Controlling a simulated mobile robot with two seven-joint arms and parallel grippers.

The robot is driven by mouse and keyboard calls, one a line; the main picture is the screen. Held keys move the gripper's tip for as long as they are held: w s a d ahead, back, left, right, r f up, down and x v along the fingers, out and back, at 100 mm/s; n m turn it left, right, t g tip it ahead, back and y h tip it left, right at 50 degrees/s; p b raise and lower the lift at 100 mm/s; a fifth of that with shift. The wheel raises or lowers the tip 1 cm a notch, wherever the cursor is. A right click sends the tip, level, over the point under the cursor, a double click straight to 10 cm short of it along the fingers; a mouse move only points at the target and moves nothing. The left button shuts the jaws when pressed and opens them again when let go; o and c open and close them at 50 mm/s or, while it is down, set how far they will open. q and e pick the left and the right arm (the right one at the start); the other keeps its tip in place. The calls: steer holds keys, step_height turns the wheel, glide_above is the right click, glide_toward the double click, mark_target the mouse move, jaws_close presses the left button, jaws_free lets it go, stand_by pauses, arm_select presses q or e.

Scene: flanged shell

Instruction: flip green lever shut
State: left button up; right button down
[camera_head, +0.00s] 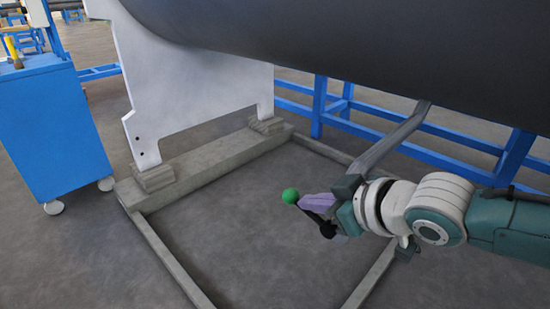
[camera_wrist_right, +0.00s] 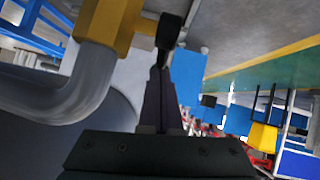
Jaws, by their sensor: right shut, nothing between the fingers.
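In the head view a round green knob (camera_head: 290,196), seemingly the end of the green lever, shows just left of my right gripper's tips. The rest of the lever is hidden or too small to make out. My right gripper (camera_head: 312,206) reaches in from the right and is shut and empty. Whether it touches the knob I cannot tell. In the right wrist view its closed fingers (camera_wrist_right: 160,80) point up at a black part (camera_wrist_right: 168,35) beside a yellow block (camera_wrist_right: 108,25); no green knob shows there. My left gripper is out of view.
A large dark cylinder (camera_head: 350,50) hangs above, with a white support plate (camera_head: 190,85) and a concrete frame (camera_head: 210,162) below. A blue cabinet (camera_head: 55,125) stands at left. A grey pipe (camera_wrist_right: 85,85) bends close left of the fingers in the wrist view.

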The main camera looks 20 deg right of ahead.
steer(key=shift+w+f+g+h, duration=0.2)
steer(key=shift+g+h, duration=0.1)
steer(key=shift+g, duration=0.3)
steer(key=shift+w+a+f, duration=0.1)
steer(key=shift+a+f, duration=0.05)
steer(key=shift+f, duration=0.1)
steer(key=shift+p, duration=0.3)
steer(key=shift+r+p, duration=0.35)
steer(key=shift+p, duration=0.05)
steer(key=s+r+p, duration=0.7)
steer(key=r+p, duration=0.1)
steer(key=r, duration=0.2)
steer(key=shift+d, duration=0.35)
steer(key=shift+s, duration=0.1)
